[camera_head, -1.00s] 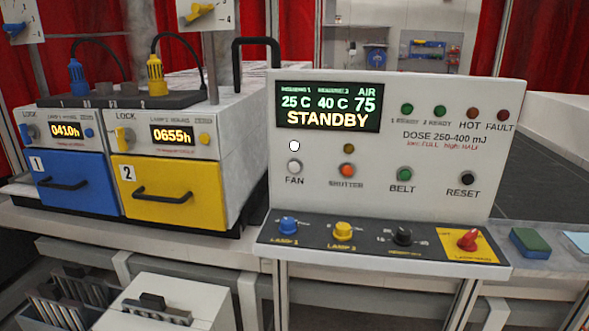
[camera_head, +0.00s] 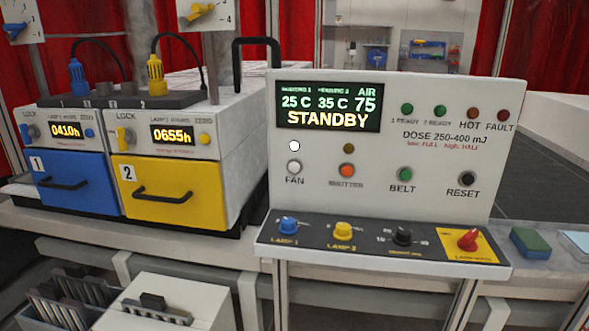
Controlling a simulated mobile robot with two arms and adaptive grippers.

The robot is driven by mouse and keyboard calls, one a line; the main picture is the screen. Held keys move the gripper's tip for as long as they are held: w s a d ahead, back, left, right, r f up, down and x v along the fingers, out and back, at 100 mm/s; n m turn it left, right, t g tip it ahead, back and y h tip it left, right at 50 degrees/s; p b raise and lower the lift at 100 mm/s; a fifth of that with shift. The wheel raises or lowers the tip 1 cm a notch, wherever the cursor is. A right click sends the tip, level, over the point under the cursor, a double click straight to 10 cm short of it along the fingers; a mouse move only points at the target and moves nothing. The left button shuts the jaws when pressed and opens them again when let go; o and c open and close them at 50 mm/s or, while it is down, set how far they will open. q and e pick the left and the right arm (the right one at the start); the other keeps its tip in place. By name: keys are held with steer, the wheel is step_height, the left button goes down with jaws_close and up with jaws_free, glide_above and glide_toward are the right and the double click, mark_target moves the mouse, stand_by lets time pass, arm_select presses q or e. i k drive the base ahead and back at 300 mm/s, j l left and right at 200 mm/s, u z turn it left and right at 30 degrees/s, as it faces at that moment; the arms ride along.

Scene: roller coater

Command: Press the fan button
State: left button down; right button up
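The fan button (camera_head: 294,166) is a round grey-white button on the front of the white control panel (camera_head: 420,205), above the label FAN. A white lamp (camera_head: 294,146) just above it is lit. The panel display (camera_head: 328,107) reads STANDBY, with 25 C, 35 C and AIR 75. Neither of my grippers is in the head view, and nothing touches the fan button.
The orange shutter (camera_head: 347,170), green belt (camera_head: 404,174) and black reset (camera_head: 467,179) buttons sit in the same row. Several knobs (camera_head: 343,230) line the ledge below. Blue (camera_head: 75,196) and yellow (camera_head: 140,205) lamp drawers stand left. A green-blue sponge (camera_head: 530,243) lies right.

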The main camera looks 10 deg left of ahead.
mark_target(293, 167)
steer(key=i+l, duration=0.15)
steer(key=i, duration=0.75)
steer(key=j+u, duration=0.05)
